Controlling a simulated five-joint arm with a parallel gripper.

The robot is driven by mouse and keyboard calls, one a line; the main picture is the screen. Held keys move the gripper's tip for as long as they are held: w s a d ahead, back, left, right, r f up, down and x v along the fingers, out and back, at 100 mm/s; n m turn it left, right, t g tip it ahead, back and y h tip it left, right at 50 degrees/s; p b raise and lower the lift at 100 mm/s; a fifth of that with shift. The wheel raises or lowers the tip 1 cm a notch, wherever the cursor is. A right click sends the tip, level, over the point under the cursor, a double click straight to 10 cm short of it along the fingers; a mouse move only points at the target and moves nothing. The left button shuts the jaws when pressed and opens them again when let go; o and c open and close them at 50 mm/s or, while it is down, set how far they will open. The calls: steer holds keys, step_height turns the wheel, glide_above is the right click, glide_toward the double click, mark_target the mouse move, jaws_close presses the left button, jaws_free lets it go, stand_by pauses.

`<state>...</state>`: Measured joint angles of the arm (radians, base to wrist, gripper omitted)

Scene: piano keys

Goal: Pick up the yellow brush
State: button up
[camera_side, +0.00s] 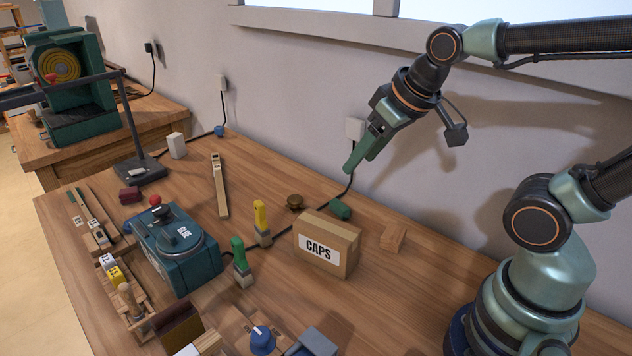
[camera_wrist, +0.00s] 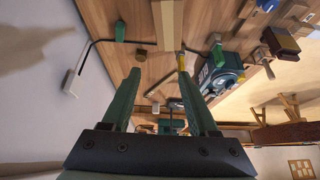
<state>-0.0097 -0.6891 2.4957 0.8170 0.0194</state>
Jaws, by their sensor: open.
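The yellow brush (camera_side: 261,222) stands upright on the wooden table, bristle block down, just left of the CAPS box in the side view. In the wrist view the yellow brush (camera_wrist: 181,63) shows near the tip of the right-hand finger. A green brush (camera_side: 239,260) stands nearer the camera; it also shows in the wrist view (camera_wrist: 217,52). My gripper (camera_side: 358,163) is open and empty, high above the back of the table near the wall, to the right of the yellow brush. Its two green fingers also show apart in the wrist view (camera_wrist: 160,74).
The CAPS box (camera_side: 327,244) stands right of the yellow brush. A teal glue machine (camera_side: 179,250) is to its left. A small green block (camera_side: 341,209), a brass knob (camera_side: 295,202) and a wooden block (camera_side: 393,237) lie behind.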

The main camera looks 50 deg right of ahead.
steer(key=w+a+f+t, duration=0.25)
steer(key=w+f, duration=0.35)
steer(key=w, duration=0.3)
steer(key=m+t+y, duration=0.2)
glide_toward(264, 205)
steer(key=x, duration=0.4)
steer(key=shift+w+a+f, duration=0.15)
steer(key=shift+x, duration=3.65)
steer(key=shift+c, duration=0.3)
jaws_close()
